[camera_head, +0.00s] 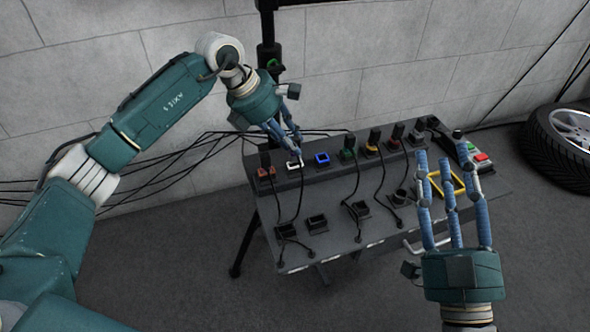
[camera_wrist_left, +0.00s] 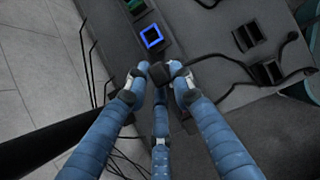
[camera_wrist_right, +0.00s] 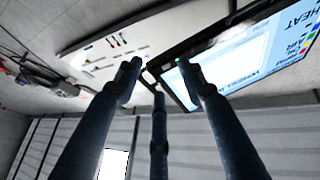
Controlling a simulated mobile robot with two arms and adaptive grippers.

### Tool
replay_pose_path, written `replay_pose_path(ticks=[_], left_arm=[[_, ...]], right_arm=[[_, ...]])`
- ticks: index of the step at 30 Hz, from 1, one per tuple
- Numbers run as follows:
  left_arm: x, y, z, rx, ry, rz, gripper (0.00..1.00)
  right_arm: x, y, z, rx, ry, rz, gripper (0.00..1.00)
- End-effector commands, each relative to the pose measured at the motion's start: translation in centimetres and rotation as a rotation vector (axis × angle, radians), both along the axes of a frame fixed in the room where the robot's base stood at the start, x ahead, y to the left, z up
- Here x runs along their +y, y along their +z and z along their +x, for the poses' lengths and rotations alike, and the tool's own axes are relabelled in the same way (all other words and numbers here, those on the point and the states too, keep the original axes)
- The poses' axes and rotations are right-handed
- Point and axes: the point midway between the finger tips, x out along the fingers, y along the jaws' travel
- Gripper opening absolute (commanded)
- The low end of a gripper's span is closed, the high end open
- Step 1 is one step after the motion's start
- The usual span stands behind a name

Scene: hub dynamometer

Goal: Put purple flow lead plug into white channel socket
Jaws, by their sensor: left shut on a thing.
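My left gripper (camera_head: 295,150) is shut on a dark plug, which in the left wrist view (camera_wrist_left: 158,72) sits between the fingertips with a black lead running off to the right. No purple shows on it. The white-rimmed channel socket (camera_head: 294,166) is on the panel's back row, right at the held plug. I cannot tell whether the plug is in the socket or just above it; the fingers hide the contact. My right gripper (camera_head: 449,160) is open and empty, fingers spread upward over the panel's right part.
A blue-rimmed empty socket (camera_head: 322,159) is just right of the white one, and a red one with a plug (camera_head: 266,172) is to its left. Green, orange and red plugged sockets follow rightward. Black holders and leads lie on the lower panel (camera_head: 330,255). A tyre (camera_head: 560,150) stands at right.

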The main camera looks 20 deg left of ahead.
Motion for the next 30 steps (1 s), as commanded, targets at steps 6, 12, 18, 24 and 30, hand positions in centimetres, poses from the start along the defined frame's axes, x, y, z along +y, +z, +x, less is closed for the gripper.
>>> replay_pose_path(ticks=[6, 12, 18, 24, 30], left_arm=[[0.0, 0.0, 0.0, 0.000, 0.000, 0.000, 0.00], [0.0, 0.0, 0.0, 0.000, 0.000, 0.000, 0.00], [0.0, -0.3, 0.0, 0.000, 0.000, 0.000, 0.00], [0.0, -0.5, 0.0, 0.000, 0.000, 0.000, 0.00], [0.0, -0.7, 0.0, 0.000, 0.000, 0.000, 0.00]], right_arm=[[0.0, -0.3, 0.1, 0.008, -0.001, -0.003, 0.40], [-0.1, -0.4, 0.2, 0.009, -0.004, -0.004, 0.40], [-0.2, 0.0, -0.1, -0.015, -0.005, 0.003, 0.40], [-0.3, 0.6, -0.4, -0.041, -0.004, 0.010, 0.40], [-0.1, 1.1, -0.8, -0.064, 0.001, 0.019, 0.40]])
